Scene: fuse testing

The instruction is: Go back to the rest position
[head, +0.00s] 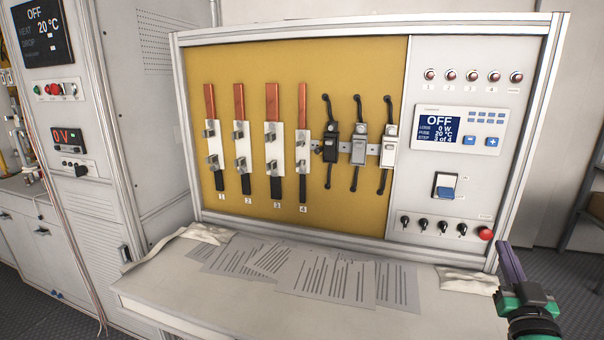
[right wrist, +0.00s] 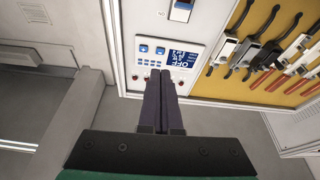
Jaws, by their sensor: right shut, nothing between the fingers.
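My right gripper (head: 511,262) is at the lower right of the head view, in front of the test panel's right edge. Its dark fingers point up and lie together, with nothing between them. In the right wrist view the gripper (right wrist: 160,75) is also shut and empty, with the control panel (right wrist: 143,50) behind its tips. My left gripper is not in view. The test panel (head: 366,60) has a yellow board (head: 240,100) with several numbered fuse holders. Its display (head: 440,122) reads OFF, 0 W, 20 °C and 3 of 4.
Printed sheets (head: 340,280) and crumpled cloths lie on the white bench (head: 180,290) below the panel. A grey cabinet (head: 85,120) with an OFF display and a red 0 V readout stands at left. Open floor (head: 575,270) and part of a chair (head: 590,215) show at right.

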